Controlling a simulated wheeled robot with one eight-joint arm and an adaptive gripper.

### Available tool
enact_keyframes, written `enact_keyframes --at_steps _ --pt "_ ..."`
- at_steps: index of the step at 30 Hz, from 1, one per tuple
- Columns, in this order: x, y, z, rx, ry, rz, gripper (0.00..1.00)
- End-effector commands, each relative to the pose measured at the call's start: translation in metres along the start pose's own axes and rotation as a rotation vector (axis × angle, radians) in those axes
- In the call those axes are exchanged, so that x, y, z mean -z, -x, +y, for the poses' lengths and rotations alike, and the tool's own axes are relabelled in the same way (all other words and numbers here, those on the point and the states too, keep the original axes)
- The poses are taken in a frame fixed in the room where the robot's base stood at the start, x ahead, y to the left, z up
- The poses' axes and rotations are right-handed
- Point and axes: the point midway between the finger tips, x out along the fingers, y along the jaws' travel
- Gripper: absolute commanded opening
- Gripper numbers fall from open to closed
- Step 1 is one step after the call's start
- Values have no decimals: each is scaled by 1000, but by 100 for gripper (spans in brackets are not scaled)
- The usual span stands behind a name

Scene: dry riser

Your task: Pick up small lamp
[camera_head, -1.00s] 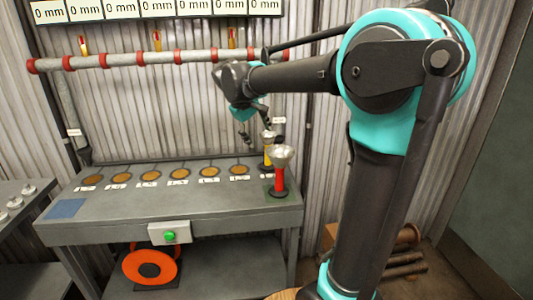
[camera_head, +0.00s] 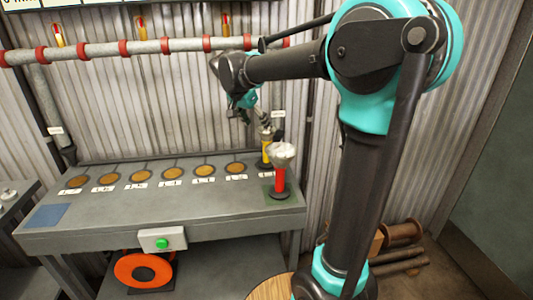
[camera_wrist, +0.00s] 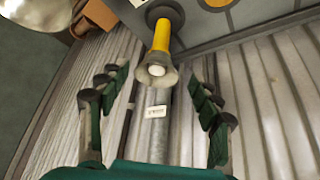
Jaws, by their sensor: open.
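The small yellow lamp (camera_head: 266,155) stands upright at the right rear of the grey bench, partly behind a larger red lamp (camera_head: 280,179) with a pale flared head. In the wrist view the yellow lamp (camera_wrist: 161,38) has a dark round base and a flared clear head pointing toward the camera. My gripper (camera_wrist: 157,82) is open, with one dark green finger on each side of the picture. The lamp's head lies between the fingertips in that view, and no contact shows. In the head view my gripper (camera_head: 264,124) is at the yellow lamp's top, and its fingertips are hard to make out.
The grey bench (camera_head: 120,223) has a row of round brown discs (camera_head: 173,172) left of the lamps. A pipe with red rings (camera_head: 145,47) runs along the corrugated wall behind. The red lamp stands close in front of the yellow one. A green button box (camera_head: 162,239) is on the bench front.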

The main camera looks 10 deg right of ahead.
Motion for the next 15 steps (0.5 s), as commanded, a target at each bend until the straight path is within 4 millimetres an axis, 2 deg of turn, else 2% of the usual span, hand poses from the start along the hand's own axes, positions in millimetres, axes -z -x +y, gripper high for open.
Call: enact_keyframes --at_steps 3,9,15 --pt "1 -25 0 -1 -1 0 64" --pt "1 -61 0 0 1 1 64" --pt "0 -77 0 0 2 0 64"
